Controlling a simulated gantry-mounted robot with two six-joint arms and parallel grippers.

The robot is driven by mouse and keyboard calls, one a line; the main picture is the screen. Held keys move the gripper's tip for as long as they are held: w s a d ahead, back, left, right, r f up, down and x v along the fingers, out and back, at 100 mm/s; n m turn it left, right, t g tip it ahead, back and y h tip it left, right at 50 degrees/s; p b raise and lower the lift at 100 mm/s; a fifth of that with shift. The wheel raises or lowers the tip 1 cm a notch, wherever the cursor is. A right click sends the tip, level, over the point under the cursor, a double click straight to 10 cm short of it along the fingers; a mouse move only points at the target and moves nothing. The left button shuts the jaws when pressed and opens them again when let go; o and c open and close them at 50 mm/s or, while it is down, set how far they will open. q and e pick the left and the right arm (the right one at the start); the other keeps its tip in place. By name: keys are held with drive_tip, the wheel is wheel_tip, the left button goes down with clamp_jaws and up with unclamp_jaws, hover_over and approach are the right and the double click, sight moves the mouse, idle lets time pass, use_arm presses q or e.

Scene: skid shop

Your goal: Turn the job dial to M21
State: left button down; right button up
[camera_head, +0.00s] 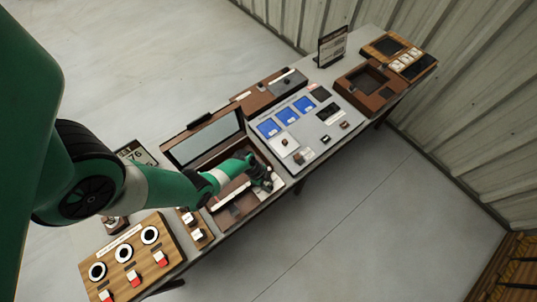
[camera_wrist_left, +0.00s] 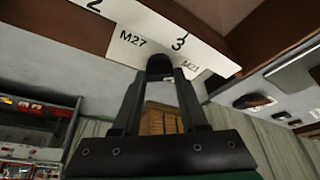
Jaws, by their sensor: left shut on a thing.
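My left gripper (camera_head: 266,182) reaches down onto the front right part of a brown box (camera_head: 277,192) with a raised lid. In the left wrist view, its two dark fingers (camera_wrist_left: 160,76) are closed on a small dark round knob, the job dial (camera_wrist_left: 159,63). The dial sits at the edge of a white label plate (camera_wrist_left: 205,45) printed "2", "3", "M27" and "M21". M27 is left of the dial and M21 is right of it. Which mark the dial points to cannot be told. In the head view the gripper covers the dial. My right gripper is not in view.
A wooden panel (camera_head: 111,270) with round white-rimmed dials and red switches stands at the near left. A grey console (camera_head: 335,143) with blue screens is right of the box. Farther right are a brown tray unit (camera_head: 357,103) and a small sign (camera_head: 332,46). The floor in front is clear.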

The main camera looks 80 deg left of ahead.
use_arm(q)
drive_tip(key=shift+a+m+g+h, duration=0.1)
drive_tip(key=shift+m+g+h, duration=0.2)
drive_tip(key=shift+m, duration=1)
drive_tip(key=shift+c, duration=2.2)
unclamp_jaws()
drive_tip(key=p+v, duration=1.1)
drive_tip(key=shift+a+r+p, duration=0.2)
drive_tip(key=shift+a+p, duration=0.05)
drive_tip(key=shift+p, duration=0.05)
